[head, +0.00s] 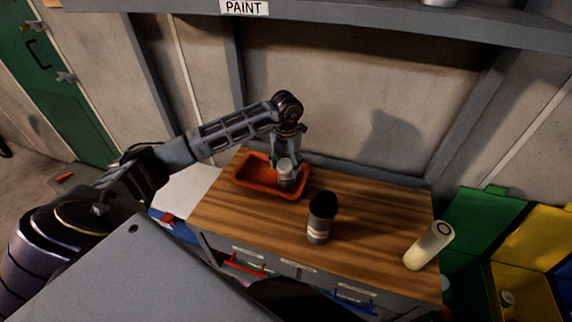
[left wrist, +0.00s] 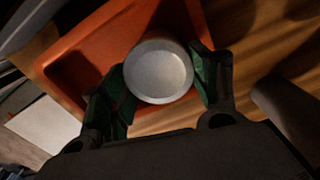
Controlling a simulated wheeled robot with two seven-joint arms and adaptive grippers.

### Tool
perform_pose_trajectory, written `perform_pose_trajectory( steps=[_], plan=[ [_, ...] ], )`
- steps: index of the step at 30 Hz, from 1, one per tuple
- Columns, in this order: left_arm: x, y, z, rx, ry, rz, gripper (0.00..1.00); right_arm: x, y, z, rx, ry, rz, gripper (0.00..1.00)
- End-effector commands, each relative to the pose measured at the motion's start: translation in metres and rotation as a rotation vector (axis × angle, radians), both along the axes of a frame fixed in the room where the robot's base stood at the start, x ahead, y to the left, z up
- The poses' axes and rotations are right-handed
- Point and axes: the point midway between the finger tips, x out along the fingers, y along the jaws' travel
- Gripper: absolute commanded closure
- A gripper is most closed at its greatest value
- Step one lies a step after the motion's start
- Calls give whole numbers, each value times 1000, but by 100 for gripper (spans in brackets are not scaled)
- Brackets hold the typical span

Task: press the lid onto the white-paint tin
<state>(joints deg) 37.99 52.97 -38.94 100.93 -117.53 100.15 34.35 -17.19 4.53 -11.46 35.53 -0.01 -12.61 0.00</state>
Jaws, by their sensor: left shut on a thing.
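A pale tin (head: 286,175) stands upright at the right end of the orange tray (head: 243,183). My left gripper (head: 287,160) reaches down from above and is shut on this tin. In the left wrist view the round, light grey top of the tin (left wrist: 158,71) sits between the green-padded fingers (left wrist: 160,88), with a raised rim around it. I cannot tell whether that top is a separate lid or how firmly it is seated. No label naming the paint can be read. My right gripper is not in view.
A dark-topped can with a pale band (head: 319,222) stands on the wooden bench (head: 365,225) right of the tray. A cream cylinder (head: 429,246) is near the bench's right edge. A shelf marked PAINT (head: 330,22) runs above. Bare bench lies between these things.

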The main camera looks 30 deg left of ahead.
Motion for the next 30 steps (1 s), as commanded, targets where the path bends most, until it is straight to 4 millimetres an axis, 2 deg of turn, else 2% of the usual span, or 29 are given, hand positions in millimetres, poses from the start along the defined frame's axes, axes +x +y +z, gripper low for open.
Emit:
perform_pose_trajectory(
  steps=[7, 8, 12, 14, 21, 25, 30],
  plan=[
    [0, 0, 0, 0, 0, 0, 50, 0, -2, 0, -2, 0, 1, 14],
    [0, 0, 0, 0, 0, 0, 37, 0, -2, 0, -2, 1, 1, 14],
    [0, 0, 0, 0, 0, 0, 19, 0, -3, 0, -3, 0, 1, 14],
    [0, 0, 0, 0, 0, 0, 13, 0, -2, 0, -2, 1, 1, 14],
    [0, 0, 0, 0, 0, 0, 13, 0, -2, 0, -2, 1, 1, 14],
    [0, 0, 0, 0, 0, 0, 0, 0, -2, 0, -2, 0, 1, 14],
    [0, 0, 0, 0, 0, 0, 0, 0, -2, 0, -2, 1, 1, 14]
  ],
)
